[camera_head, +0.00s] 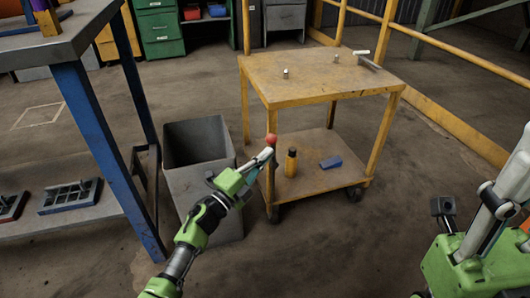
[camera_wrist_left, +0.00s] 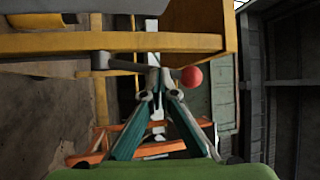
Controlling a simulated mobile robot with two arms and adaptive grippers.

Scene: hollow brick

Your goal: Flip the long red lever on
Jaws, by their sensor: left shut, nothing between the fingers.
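A red ball knob (camera_head: 271,139) shows at the front left corner of the yellow cart (camera_head: 320,72), just beyond my left gripper (camera_head: 263,157). In the left wrist view the red knob (camera_wrist_left: 191,75) is at the end of a thin grey rod (camera_wrist_left: 125,68) that runs sideways below the cart's yellow edge (camera_wrist_left: 120,42). My left gripper (camera_wrist_left: 155,78) is shut and empty, its tips close to the rod and just left of the knob. I cannot tell whether they touch. The rod is mostly hidden in the head view. My right gripper does not show.
A grey open bin (camera_head: 198,140) stands left of the cart, beside my left arm. A blue-legged table (camera_head: 95,130) is at the left. The cart's lower shelf holds an orange bottle (camera_head: 290,163) and a blue item (camera_head: 331,162). Small metal parts lie on top.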

